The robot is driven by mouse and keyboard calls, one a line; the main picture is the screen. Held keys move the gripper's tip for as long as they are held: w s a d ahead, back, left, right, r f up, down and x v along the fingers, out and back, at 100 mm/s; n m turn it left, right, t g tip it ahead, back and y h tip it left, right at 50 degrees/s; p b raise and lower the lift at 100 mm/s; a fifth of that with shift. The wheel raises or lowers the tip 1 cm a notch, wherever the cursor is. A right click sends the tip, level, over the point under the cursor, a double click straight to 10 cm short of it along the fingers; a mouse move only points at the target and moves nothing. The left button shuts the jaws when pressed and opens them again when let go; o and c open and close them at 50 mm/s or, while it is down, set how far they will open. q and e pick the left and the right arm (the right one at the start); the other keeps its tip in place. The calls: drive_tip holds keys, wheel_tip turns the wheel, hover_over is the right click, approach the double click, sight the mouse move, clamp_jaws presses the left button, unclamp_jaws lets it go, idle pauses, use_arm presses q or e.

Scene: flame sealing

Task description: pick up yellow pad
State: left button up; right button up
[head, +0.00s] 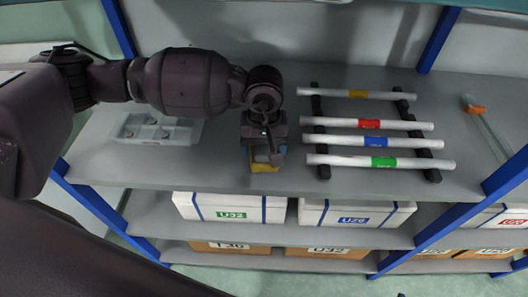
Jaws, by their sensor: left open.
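The yellow pad (264,168) lies on the grey shelf top near its front edge. Only its front part shows, because my left gripper (267,156) is right over it and hides the rest. My left gripper points down and is open, with its fingers at the pad. I cannot tell whether the fingers touch the pad. My right gripper is not in the view.
Several white tubes with coloured bands (370,124) lie across two black rails (318,130) to the right. A light tray (150,127) stands left of the gripper. A tool with an orange part (474,109) lies far right. Labelled boxes (230,206) fill lower shelves.

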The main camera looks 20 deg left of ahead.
sight(264, 146)
use_arm(q)
drive_tip(key=shift+r, duration=0.15)
drive_tip(key=c, duration=1.2)
wheel_tip(264, 146, up, 10)
drive_tip(key=shift+f, duration=0.1)
